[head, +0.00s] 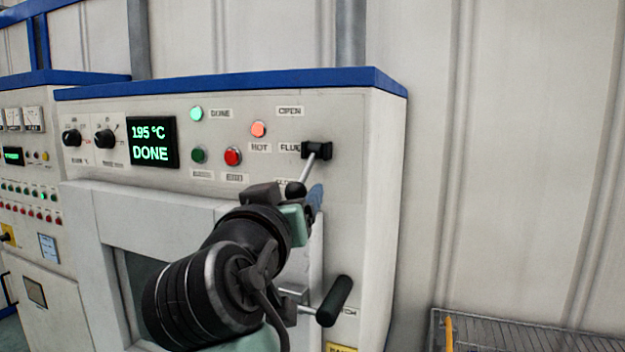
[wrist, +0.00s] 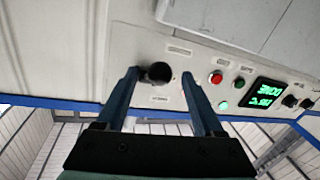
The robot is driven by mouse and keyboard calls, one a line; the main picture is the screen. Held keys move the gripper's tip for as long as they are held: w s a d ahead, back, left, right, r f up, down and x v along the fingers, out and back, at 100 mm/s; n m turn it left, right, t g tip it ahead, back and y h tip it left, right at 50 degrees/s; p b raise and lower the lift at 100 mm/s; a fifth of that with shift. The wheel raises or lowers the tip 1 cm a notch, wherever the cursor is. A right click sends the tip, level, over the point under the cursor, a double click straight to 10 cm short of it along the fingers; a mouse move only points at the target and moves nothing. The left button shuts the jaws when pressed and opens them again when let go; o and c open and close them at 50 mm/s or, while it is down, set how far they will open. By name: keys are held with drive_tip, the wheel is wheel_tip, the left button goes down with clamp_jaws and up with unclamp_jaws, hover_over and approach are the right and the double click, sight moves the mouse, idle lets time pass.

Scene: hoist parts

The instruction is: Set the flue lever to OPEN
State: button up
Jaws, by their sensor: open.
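The flue lever (head: 306,170) has a black pivot block beside the FLUE label and a metal rod slanting down and outward to a dark knob. The OPEN label (head: 289,111) is above the pivot; a lower label is mostly hidden by my arm. My gripper (head: 310,196) is just below the lever, its blue fingers partly hidden. In the wrist view my gripper (wrist: 160,74) is open, with the lever's dark knob (wrist: 158,72) appearing between the fingertips, nearer the left finger. I cannot tell whether either finger touches it.
The oven display (head: 152,142) reads 195 °C DONE. The green DONE lamp (head: 196,113) and HOT lamp (head: 258,129) look lit. Green and red buttons (head: 233,156) sit left of the lever. A dark door handle (head: 335,300) sticks out below my gripper. A wire rack (head: 530,335) stands at right.

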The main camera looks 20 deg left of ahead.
sight(306, 171)
drive_tip(key=shift+w+a+r, duration=0.1)
drive_tip(key=shift+w+r, duration=0.05)
drive_tip(key=shift+w, duration=0.8)
drive_tip(key=shift+w+a+p, duration=0.15)
drive_tip(key=shift+w+p, duration=0.2)
drive_tip(key=shift+w, duration=0.15)
clamp_jaws()
idle(0.4)
